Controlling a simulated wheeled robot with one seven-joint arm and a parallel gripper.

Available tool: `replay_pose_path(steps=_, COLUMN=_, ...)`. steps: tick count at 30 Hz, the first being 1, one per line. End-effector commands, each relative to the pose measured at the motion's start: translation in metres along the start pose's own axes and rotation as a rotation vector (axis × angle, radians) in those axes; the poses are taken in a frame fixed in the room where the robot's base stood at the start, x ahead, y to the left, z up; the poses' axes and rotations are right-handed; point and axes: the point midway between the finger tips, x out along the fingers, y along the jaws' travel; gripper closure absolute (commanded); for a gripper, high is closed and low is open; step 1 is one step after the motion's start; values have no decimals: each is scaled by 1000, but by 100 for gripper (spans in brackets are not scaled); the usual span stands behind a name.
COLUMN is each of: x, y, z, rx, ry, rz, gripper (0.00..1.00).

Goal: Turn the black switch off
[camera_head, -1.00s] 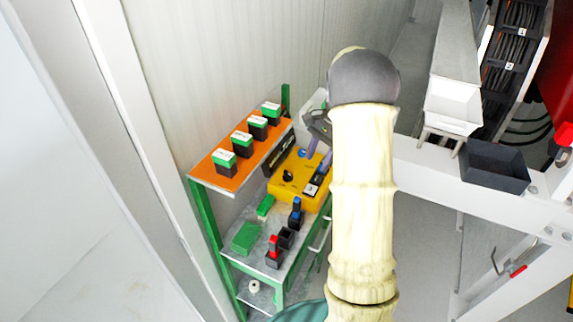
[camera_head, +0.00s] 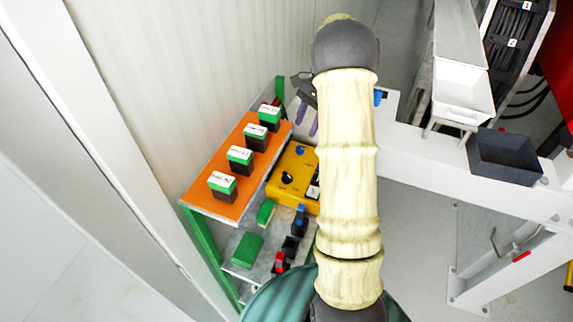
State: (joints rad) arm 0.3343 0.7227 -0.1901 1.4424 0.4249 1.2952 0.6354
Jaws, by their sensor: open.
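A yellow box (camera_head: 303,158) stands on the grey and green shelf. On its top are a black rotary switch (camera_head: 287,179), a blue button (camera_head: 300,150) and, partly visible, a black and white part (camera_head: 314,188). The right side of the box is hidden behind my arm. My gripper (camera_head: 307,119), with two purple fingers, is open and empty. It appears beyond the far end of the box in the picture, apart from the black switch. Its exact height above the box cannot be told.
An orange shelf (camera_head: 204,199) with several green-and-black blocks stands left of the box. Green blocks (camera_head: 245,250) and red and blue-topped parts lie on the grey shelf in front. A white beam (camera_head: 430,150) runs to the right; a corrugated wall stands behind.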

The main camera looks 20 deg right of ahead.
Motion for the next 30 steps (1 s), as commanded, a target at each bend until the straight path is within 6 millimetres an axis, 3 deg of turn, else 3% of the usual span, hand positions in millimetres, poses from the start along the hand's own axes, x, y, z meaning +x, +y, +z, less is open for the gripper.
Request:
replay_pose_path(steps=11, x=11, y=0, z=1, rx=-2, ry=-2, rz=3, gripper=55)
replay_pose_path(steps=30, x=117, y=1, z=1, rx=3, ry=-3, rz=3, gripper=55)
